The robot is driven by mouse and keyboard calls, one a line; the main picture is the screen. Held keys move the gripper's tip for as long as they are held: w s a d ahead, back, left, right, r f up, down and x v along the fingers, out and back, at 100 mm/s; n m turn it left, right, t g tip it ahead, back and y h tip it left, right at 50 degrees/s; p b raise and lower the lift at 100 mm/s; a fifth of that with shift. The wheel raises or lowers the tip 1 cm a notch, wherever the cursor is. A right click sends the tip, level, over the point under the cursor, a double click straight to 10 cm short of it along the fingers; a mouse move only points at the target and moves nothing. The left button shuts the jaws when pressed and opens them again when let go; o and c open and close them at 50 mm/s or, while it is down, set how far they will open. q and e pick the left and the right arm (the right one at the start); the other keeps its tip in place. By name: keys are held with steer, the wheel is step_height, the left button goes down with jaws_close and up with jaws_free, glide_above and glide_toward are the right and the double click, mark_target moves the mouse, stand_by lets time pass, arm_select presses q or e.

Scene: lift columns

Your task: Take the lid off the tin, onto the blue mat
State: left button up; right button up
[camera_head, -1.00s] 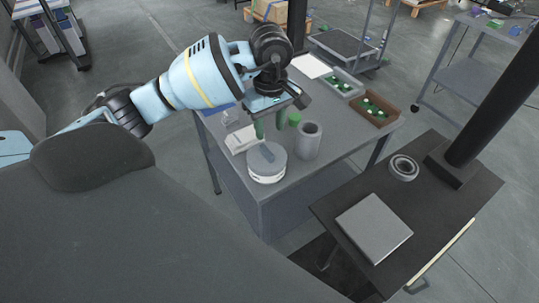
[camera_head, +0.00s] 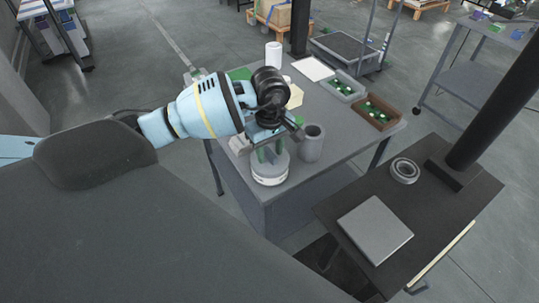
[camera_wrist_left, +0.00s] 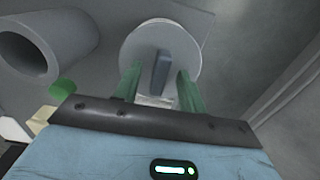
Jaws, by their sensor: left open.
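The tin (camera_head: 271,181) stands upright near the front edge of the grey table, a short round tin with a pale band. Its grey round lid (camera_head: 285,167) is on it; in the left wrist view the lid (camera_wrist_left: 190,42) shows a raised bar handle (camera_wrist_left: 161,68). My left gripper (camera_head: 270,152) is over the lid, pointing down. In the left wrist view its green fingers (camera_wrist_left: 160,86) are open, one on each side of the handle, with gaps visible. The blue mat is not visible now; my left arm covers that part of the table. My right gripper is not in view.
A grey hollow cylinder (camera_head: 311,145) stands close right of the tin. A grey bin (camera_head: 343,96) and a brown bin (camera_head: 386,121) hold green items at the back right. A white roll (camera_head: 273,54) stands at the far edge. A black side table (camera_head: 440,205) is at right.

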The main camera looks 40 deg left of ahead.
mark_target(268, 154)
arm_select(q)
steer(key=shift+c, duration=1)
jaws_close()
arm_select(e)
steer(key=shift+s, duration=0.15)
